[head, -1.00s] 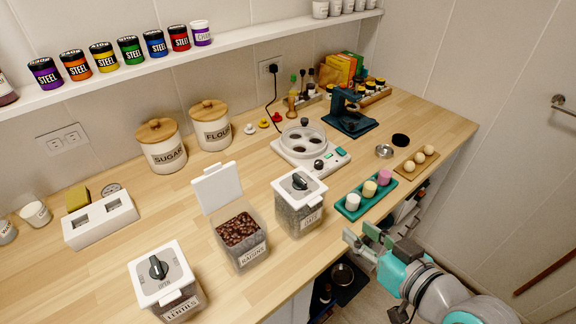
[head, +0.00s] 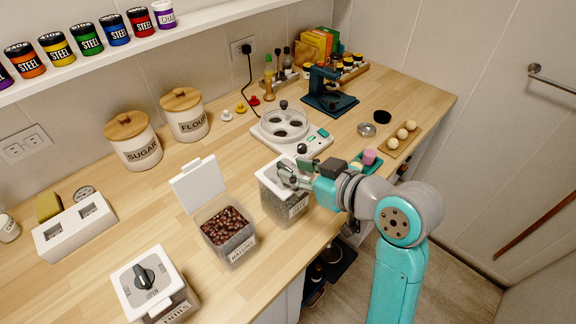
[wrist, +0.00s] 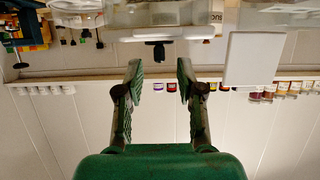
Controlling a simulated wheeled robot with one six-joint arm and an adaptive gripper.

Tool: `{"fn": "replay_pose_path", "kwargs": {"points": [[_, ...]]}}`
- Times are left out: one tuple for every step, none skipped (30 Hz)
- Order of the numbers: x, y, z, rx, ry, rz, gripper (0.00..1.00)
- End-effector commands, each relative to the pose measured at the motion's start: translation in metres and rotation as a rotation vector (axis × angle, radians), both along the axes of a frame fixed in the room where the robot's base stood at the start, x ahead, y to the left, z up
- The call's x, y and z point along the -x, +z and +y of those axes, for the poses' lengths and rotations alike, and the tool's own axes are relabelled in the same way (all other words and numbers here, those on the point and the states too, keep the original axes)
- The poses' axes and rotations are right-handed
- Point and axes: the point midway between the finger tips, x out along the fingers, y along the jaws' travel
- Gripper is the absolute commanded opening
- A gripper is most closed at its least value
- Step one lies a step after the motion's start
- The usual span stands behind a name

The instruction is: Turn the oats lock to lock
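The oats bin (head: 284,203) is a clear square bin with a white lid, standing on the counter between the raisins bin and the hotplate. In the wrist view, which is upside down, the dark dial (wrist: 158,52) sticks out from the white lid (wrist: 130,34). It appears in line with the gap between my gripper's fingers (wrist: 160,72), which are apart with nothing held. I cannot tell whether the fingers touch the dial.
The raisins bin (head: 226,240) stands to the left, its white lid (head: 198,184) raised. The lentils bin (head: 152,284) has a closed lid with a dial. Behind the oats are the hotplate (head: 270,137) and canisters; the teal tray (head: 357,165) is to the right.

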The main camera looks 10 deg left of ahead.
Motion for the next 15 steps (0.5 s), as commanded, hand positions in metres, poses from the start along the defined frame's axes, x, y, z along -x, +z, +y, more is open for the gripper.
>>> {"fn": "replay_pose_path", "kwargs": {"points": [[-0.004,-0.003,0.006,0.0,0.001,0.0,0.38],[-0.007,-0.004,0.009,0.001,0.001,0.001,0.38],[-0.009,-0.006,0.012,0.0,0.002,0.001,0.38],[-0.011,-0.007,0.014,0.0,0.002,0.001,0.38],[-0.013,-0.008,0.016,-0.001,0.001,0.0,0.38],[-0.014,-0.009,0.017,0.0,0.0,0.0,0.38],[-0.016,-0.01,0.019,0.0,0.0,0.0,0.38],[-0.016,-0.011,0.02,0.0,-0.001,0.0,0.38],[-0.017,-0.011,0.021,0.0,-0.001,0.0,0.38],[-0.018,-0.012,0.021,0.0,-0.001,0.0,0.38],[-0.018,-0.012,0.021,0.0,-0.001,0.0,0.38],[-0.018,-0.012,0.022,0.0,-0.001,0.0,0.38],[-0.018,-0.012,0.022,0.0,-0.001,0.0,0.38],[-0.018,-0.012,0.022,-0.001,-0.001,-0.001,0.38],[-0.018,-0.012,0.022,0.0,-0.002,-0.001,0.38]]}}
